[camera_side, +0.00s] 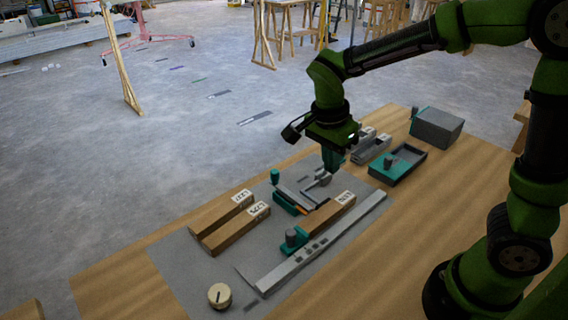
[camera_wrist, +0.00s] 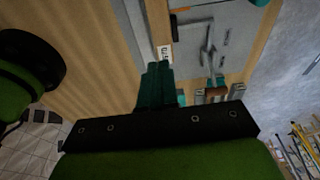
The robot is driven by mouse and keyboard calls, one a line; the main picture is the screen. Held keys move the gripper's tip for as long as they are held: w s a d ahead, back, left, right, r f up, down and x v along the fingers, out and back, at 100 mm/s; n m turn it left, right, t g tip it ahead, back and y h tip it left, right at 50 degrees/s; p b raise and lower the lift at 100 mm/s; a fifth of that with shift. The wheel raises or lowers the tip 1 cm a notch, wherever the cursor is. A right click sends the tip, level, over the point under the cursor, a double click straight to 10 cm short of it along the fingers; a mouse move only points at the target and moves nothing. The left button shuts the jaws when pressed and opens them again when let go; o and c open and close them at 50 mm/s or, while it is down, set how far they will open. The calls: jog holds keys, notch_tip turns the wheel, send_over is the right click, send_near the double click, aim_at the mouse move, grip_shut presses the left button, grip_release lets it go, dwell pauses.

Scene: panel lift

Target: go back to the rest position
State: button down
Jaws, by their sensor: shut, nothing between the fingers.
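My gripper (camera_side: 330,160) is above the grey mat (camera_side: 188,268) on the wooden table, over the far end of the row of parts. Its teal fingers are together and hold nothing; they also show in the wrist view (camera_wrist: 157,82). Close below and around it are a grey bracket-like part (camera_side: 317,184) and a teal-based fixture with a grey panel (camera_side: 288,202). Whether the fingertips touch anything below cannot be told.
Labelled wooden blocks (camera_side: 236,229) lie on the mat beside a long grey rail (camera_side: 320,245). A round wooden knob (camera_side: 219,295) is at the near end. A grey-teal tray (camera_side: 398,167) and a grey box (camera_side: 437,126) stand farther right. The air above the table's left part is clear.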

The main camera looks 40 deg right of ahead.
jog(key=s+r+n+t+y, duration=0.4)
jog(key=s+r+n+t, duration=0.3)
jog(key=s+n, duration=0.4)
jog(key=shift+r+n, duration=0.75)
jog(key=shift+n, duration=0.75)
